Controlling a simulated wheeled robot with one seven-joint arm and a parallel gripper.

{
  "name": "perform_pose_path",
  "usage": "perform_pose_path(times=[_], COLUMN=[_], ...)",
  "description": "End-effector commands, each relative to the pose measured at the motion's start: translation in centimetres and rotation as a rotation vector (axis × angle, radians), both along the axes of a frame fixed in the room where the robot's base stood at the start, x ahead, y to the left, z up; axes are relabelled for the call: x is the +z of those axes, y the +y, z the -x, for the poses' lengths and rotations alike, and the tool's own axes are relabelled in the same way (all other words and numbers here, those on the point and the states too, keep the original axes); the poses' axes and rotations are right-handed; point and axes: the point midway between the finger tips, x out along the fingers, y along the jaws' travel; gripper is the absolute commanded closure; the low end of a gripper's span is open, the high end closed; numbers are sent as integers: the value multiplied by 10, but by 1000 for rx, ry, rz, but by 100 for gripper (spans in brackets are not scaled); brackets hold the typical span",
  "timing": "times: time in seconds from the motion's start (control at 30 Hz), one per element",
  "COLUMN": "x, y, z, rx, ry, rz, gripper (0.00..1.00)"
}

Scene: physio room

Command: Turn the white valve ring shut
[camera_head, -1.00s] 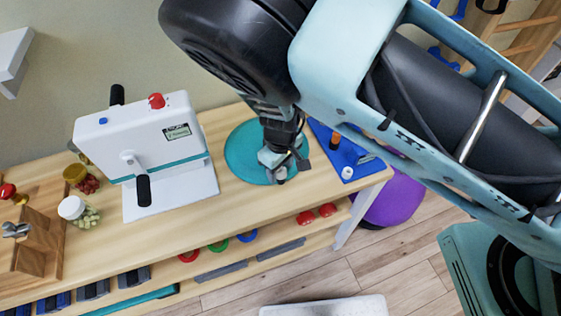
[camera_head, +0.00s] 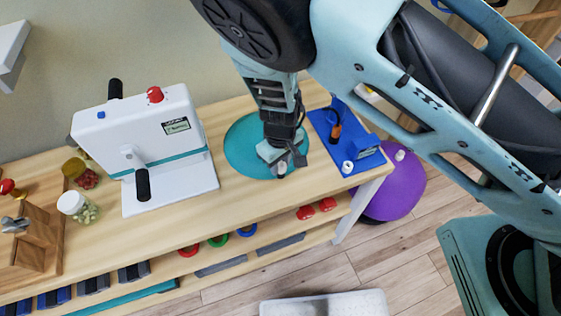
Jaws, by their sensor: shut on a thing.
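My gripper (camera_head: 281,163) points down over the teal round pad (camera_head: 240,150) on the wooden bench. It is shut on a small pale thing (camera_head: 281,169) at its fingertips, mostly hidden by the jaws. I cannot tell whether this is the white valve ring. A small white round part (camera_head: 347,168) sits at the front of the blue board (camera_head: 322,125), to the right of my gripper and apart from it. It is too small to show as a ring.
A white crank machine (camera_head: 145,145) stands left of the pad. An orange-black tool (camera_head: 335,129) and a small blue box (camera_head: 366,146) are on the board. Jars (camera_head: 72,204) stand at left. A purple ball (camera_head: 398,190) is beyond the bench's right end.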

Motion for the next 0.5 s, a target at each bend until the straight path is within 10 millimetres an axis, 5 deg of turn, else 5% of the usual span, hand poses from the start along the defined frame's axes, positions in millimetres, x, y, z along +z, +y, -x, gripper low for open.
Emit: perform_pose_path(times=[0.5], x=[1], y=[0], z=[0], rx=[-449], ry=[2], rz=[0], gripper=[92])
